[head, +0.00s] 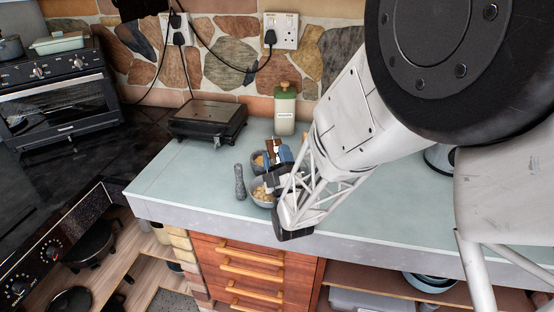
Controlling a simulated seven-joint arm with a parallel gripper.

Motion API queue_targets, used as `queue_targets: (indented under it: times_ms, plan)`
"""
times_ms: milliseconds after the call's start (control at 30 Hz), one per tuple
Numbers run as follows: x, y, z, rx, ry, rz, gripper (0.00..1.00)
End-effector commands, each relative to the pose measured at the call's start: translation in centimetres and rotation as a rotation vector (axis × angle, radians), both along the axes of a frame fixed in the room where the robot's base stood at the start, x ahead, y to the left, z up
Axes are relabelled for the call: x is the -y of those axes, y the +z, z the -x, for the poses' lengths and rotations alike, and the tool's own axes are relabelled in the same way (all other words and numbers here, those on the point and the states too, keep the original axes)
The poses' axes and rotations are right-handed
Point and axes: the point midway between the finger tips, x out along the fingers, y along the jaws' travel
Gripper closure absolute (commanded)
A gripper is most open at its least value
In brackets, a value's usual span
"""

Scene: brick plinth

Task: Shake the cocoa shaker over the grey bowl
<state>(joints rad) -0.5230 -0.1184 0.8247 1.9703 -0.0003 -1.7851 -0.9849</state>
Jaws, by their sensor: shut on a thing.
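My gripper (276,174) is over the worktop, seen from behind, with its fingers largely hidden by my arm's end. It is shut on a small brown, white and blue item, which appears to be the cocoa shaker (274,145). The shaker is partly covered, and its tilt is hard to tell. A grey bowl (262,203) with pale, lumpy contents stands just below and left of my gripper in the picture. The gripper and shaker overlap its upper right edge in this view. A second small bowl (254,165) with orange-brown contents shows behind it, partly hidden.
A grey pestle-like object (240,182) stands left of the bowls. A green-capped bottle (285,110) and a black grill press (208,121) stand behind. Sockets and cables are on the stone wall. The worktop's left front (175,190) is clear; its front edge is close to the bowls.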

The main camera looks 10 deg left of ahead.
Motion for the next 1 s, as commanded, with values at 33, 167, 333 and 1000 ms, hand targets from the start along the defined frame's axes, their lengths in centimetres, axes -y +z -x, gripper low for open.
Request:
queue_targets:
  times_ms: [33, 167, 333, 1000]
  plan:
    - [0.0, 0.3, 0.0, 0.001, 0.0, -0.001, 0.74]
    - [0.0, 0.9, 0.0, 0.001, 0.0, -0.001, 0.74]
    - [0.0, 1.5, 0.0, 0.001, 0.0, -0.001, 0.74]
    - [-0.1, 1.9, -0.2, -0.029, 0.001, 0.015, 0.74]
